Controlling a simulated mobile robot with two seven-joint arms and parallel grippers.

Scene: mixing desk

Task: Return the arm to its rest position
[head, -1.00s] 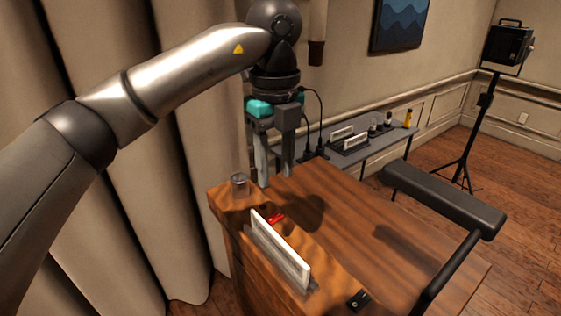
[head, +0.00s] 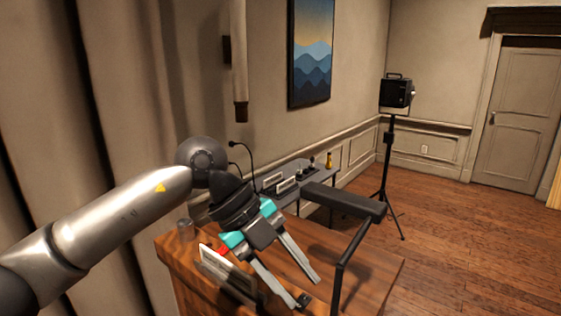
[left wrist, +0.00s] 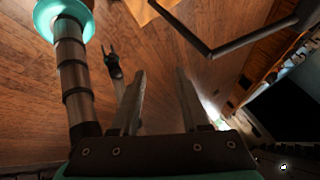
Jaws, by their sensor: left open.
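My left arm comes in from the left in the head view. Its gripper (head: 307,291) points down and to the right, with its two grey fingers apart and nothing between them. It appears in front of the wooden desk (head: 372,275) and hides part of its top. In the left wrist view, the open fingers (left wrist: 160,75) have wooden floor behind them and hold nothing. My right gripper does not show in the head view.
A black padded bar (head: 345,201) stands over the desk. A grey side table (head: 318,176) and a lamp on a stand (head: 396,92) are behind. Floor at right is clear.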

